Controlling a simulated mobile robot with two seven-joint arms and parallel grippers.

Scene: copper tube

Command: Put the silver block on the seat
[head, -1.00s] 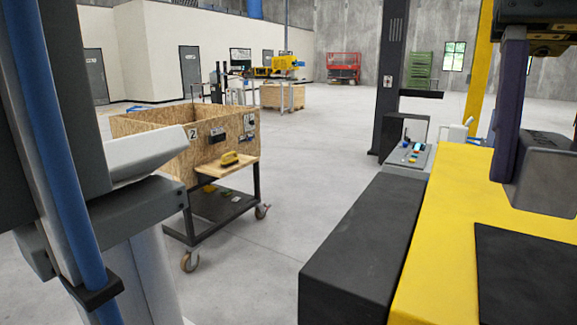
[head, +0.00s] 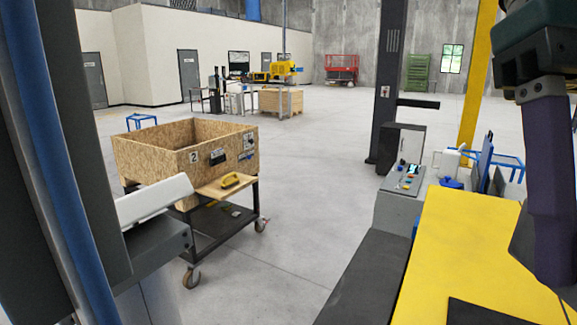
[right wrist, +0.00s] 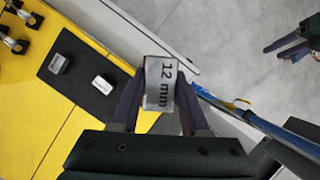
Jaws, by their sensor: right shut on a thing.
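The silver block (right wrist: 161,84), marked "12 mm", is between the dark purple fingers of my right gripper (right wrist: 158,105) in the right wrist view. The gripper is shut on it and holds it above the floor side of the yellow table's edge. In the head view, part of my right gripper (head: 548,220) shows at the right edge. What looks like my left gripper (right wrist: 290,44) is at the right edge of the right wrist view, fingers apart and empty. I cannot make out which surface is the seat.
A black mat (right wrist: 68,88) with two small metal blocks lies on the yellow table (head: 460,240). A control panel (head: 403,177) stands behind the table. Open floor lies between cart and table.

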